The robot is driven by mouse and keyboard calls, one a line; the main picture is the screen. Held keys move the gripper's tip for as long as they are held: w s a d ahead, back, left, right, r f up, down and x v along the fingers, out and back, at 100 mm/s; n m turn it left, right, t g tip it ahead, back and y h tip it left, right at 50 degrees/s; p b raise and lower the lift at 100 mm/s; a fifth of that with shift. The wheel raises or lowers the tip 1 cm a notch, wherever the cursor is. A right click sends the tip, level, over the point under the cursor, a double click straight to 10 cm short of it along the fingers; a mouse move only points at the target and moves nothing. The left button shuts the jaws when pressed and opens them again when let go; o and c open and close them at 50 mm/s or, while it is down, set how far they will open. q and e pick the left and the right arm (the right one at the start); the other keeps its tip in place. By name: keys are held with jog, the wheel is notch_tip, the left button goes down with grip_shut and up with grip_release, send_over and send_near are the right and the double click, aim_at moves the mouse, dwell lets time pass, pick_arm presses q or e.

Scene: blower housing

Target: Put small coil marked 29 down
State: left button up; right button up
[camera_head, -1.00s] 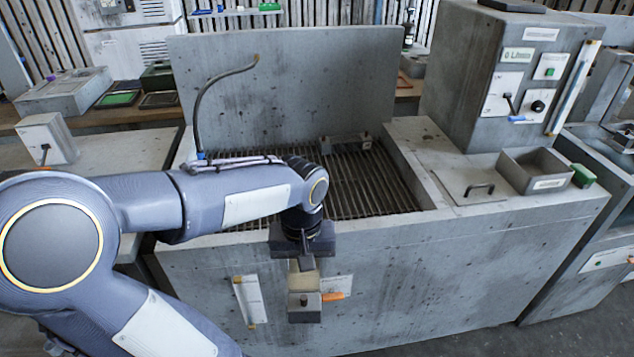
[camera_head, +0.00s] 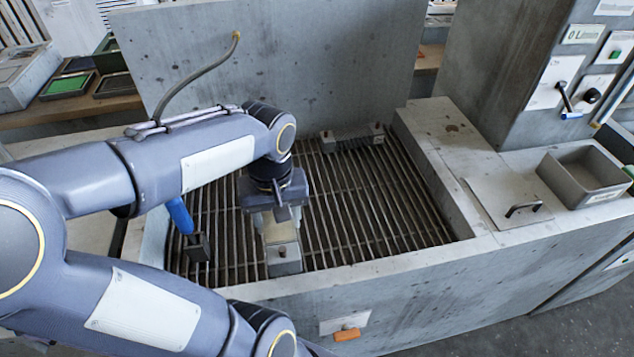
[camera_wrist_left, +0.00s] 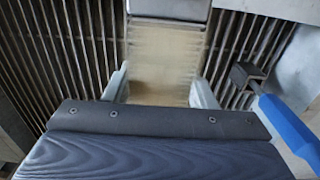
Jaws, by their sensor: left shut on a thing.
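My left gripper (camera_head: 275,215) is shut on the small coil (camera_head: 285,260), a block with a cream-coloured body and grey ends. Its number is not legible. The coil is over the slatted grate (camera_head: 385,215) inside the concrete basin, left of its middle. I cannot tell whether it touches the slats. In the left wrist view the coil (camera_wrist_left: 165,60) sits between the two fingers (camera_wrist_left: 160,90), with slats on both sides. My right gripper is not in view.
A blue-handled tool (camera_head: 180,215) with a dark head stands close left of the coil. The grate's right half is clear. A lid with a handle (camera_head: 505,200) and an open bin (camera_head: 585,178) are at the right.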

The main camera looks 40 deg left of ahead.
pick_arm(q)
jog(key=w+f, duration=0.3)
jog(key=w, duration=0.5)
send_over(320, 220)
notch_tip(320, 220, down, 6)
jog(key=shift+s+f+p, duration=0.15)
jog(key=shift+p, duration=0.2)
jog(key=shift+w+f, duration=0.25)
jog(key=shift+f, duration=1.5)
jog(key=shift+f, duration=0.1)
jog(key=shift+f+b, duration=0.15)
jog(key=shift+b, duration=0.15)
jog(key=o, duration=1.3)
jog(key=shift+s, duration=0.1)
jog(key=shift+r, duration=0.2)
